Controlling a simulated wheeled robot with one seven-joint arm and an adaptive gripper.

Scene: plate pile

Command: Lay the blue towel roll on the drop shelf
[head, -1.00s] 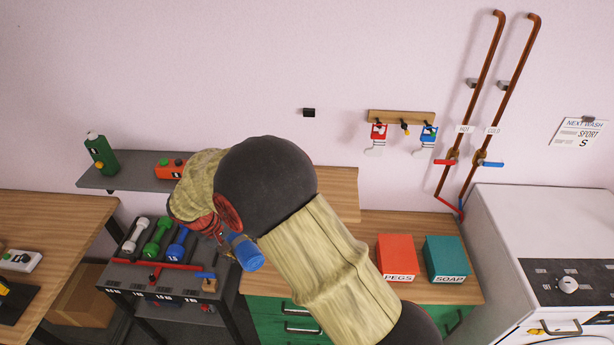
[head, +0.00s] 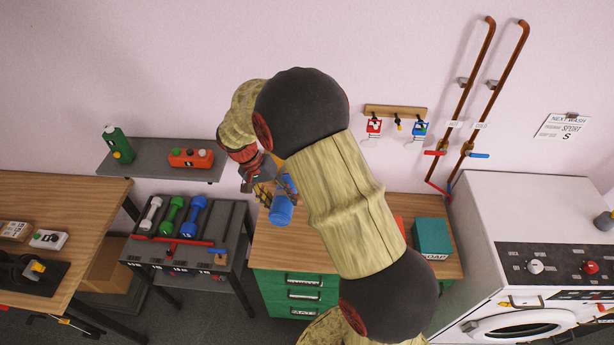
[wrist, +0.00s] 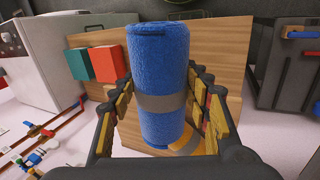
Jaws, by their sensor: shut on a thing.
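The blue towel roll (head: 281,211) is held in the air by my gripper (head: 270,188), over the left end of the wooden counter as the head view shows it. In the wrist view the blue roll (wrist: 158,62) has a grey band round its middle and stands lengthwise between my gripper's fingers (wrist: 160,90), which are shut on it from both sides. A grey wall shelf (head: 150,156) is to the left of my gripper, apart from the roll. No label shows whether it is the drop shelf. My arm hides part of the counter and wall.
The grey shelf holds a green bottle (head: 118,144) and an orange item (head: 191,158). Below is a rack (head: 222,232) with dumbbells. A teal box (head: 432,237) and a mostly hidden red box (head: 399,226) stand on the counter (head: 272,246). A white washer (head: 520,210) is at right.

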